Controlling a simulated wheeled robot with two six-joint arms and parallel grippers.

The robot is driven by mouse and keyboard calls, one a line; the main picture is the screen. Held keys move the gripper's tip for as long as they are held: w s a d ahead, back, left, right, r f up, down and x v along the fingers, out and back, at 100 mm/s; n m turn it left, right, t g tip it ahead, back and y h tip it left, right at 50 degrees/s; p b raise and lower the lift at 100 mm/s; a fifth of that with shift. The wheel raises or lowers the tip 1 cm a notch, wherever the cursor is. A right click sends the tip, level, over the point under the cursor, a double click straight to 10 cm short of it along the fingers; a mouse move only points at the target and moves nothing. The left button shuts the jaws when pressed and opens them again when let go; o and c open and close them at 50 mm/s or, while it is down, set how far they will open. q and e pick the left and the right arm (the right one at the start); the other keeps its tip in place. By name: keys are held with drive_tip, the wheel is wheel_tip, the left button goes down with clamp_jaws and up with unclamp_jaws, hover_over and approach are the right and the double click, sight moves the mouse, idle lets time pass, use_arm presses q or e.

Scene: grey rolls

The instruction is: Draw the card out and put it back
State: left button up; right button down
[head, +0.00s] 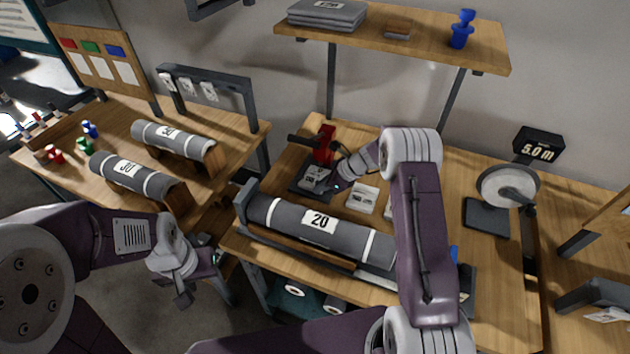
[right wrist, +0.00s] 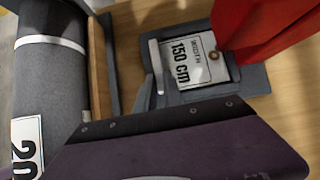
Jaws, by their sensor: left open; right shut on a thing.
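The white card (right wrist: 188,60), printed "150 cm", lies in a dark holder (right wrist: 255,80) under a red press (right wrist: 262,25). In the head view the card (head: 315,178) sits at the foot of the red press (head: 325,145) on the dark base (head: 305,192). My right gripper (head: 333,187) is at the card's near edge and shut on it; its grey finger (right wrist: 156,75) shows beside the card in the right wrist view. How far the card sits inside the holder is hard to tell. My left gripper (head: 190,285) is open and empty, low at the left bench's front.
A grey roll marked 20 (head: 320,222) lies in a cradle along the bench front. Small white cards (head: 361,198) lie right of the press. A measuring wheel (head: 508,186) and "5.0 m" display (head: 538,146) stand at right. Rolls 30 (head: 130,172) and 50 (head: 172,135) rest on the left bench.

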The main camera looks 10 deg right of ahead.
drive_tip(key=shift+s+a+r+b, duration=0.15)
drive_tip(key=shift+s+a+b, duration=0.3)
drive_tip(key=shift+s+a, duration=0.4)
drive_tip(key=shift+s+a+r+b, duration=0.1)
drive_tip(key=shift+s+a+b, duration=0.35)
drive_tip(key=shift+s, duration=0.55)
drive_tip(key=shift+r, duration=0.1)
wheel_tip(320, 180, up, 5)
drive_tip(key=p, duration=0.4)
drive_tip(key=shift+a+p, duration=0.1)
drive_tip(key=shift+p, duration=0.25)
